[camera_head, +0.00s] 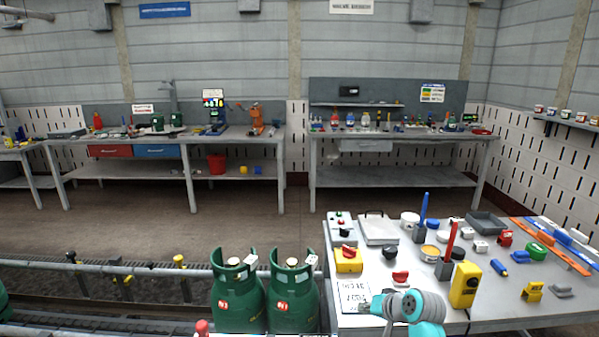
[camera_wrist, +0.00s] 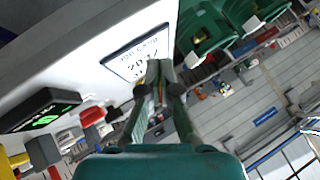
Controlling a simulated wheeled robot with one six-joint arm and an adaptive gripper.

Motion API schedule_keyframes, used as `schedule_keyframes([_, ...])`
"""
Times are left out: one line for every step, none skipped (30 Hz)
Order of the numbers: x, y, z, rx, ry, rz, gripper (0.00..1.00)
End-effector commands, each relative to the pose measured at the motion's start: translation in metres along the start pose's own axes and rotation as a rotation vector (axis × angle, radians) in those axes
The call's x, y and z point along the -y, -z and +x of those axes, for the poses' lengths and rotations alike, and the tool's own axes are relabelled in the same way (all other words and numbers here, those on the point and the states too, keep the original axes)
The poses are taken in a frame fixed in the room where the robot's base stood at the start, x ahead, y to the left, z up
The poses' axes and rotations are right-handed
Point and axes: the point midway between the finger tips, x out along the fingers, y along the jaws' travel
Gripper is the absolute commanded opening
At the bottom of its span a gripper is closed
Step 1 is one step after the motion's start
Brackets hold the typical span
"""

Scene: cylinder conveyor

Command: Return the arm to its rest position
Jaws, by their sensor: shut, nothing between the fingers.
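My arm shows in the head view as a teal and white wrist at the front left part of the right-hand table (camera_head: 460,322). My gripper (camera_wrist: 160,75) is in the middle of the wrist view, its fingers together with nothing between them. In the head view the gripper (camera_head: 374,304) is small and hard to make out beside the wrist, over a white printed card (camera_head: 352,293). The card (camera_wrist: 136,52) also shows beyond the fingertips in the wrist view. Two green gas cylinders (camera_head: 238,298) (camera_head: 295,300) stand left of the table, apart from my gripper.
The table holds many small items, including a yellow handheld device (camera_head: 465,285), a red upright marker (camera_head: 450,242) and a yellow box (camera_head: 348,260). A conveyor rail (camera_head: 130,269) runs along the left. Workbenches (camera_head: 240,143) stand at the back, with open floor (camera_head: 250,220) before them.

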Motion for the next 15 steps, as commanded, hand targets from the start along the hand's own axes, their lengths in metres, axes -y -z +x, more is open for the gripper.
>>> schedule_keyframes([-0.006, -0.014, 0.004, -0.007, -0.006, 0.002, 0.00])
schedule_keyframes([-0.009, -0.023, 0.006, -0.011, -0.010, 0.003, 0.00])
schedule_keyframes([-0.014, -0.034, 0.009, -0.022, -0.015, 0.004, 0.00])
schedule_keyframes([-0.018, -0.043, 0.011, -0.029, -0.019, 0.004, 0.00])
schedule_keyframes([-0.022, -0.054, 0.013, -0.038, -0.025, 0.004, 0.00])
schedule_keyframes([-0.028, -0.068, 0.014, -0.051, -0.033, 0.004, 0.00])
schedule_keyframes([-0.032, -0.080, 0.015, -0.059, -0.038, 0.003, 0.00])
schedule_keyframes([-0.035, -0.091, 0.016, -0.069, -0.043, 0.002, 0.00])
schedule_keyframes([-0.041, -0.105, 0.017, -0.082, -0.051, 0.000, 0.00])
schedule_keyframes([-0.045, -0.116, 0.016, -0.093, -0.058, -0.002, 0.00])
schedule_keyframes([-0.049, -0.128, 0.016, -0.102, -0.064, -0.003, 0.00])
schedule_keyframes([-0.053, -0.142, 0.015, -0.115, -0.071, -0.005, 0.00])
schedule_keyframes([-0.057, -0.153, 0.013, -0.125, -0.077, -0.007, 0.00])
schedule_keyframes([-0.060, -0.164, 0.011, -0.136, -0.084, -0.010, 0.00])
schedule_keyframes([-0.065, -0.178, 0.009, -0.148, -0.092, -0.013, 0.00])
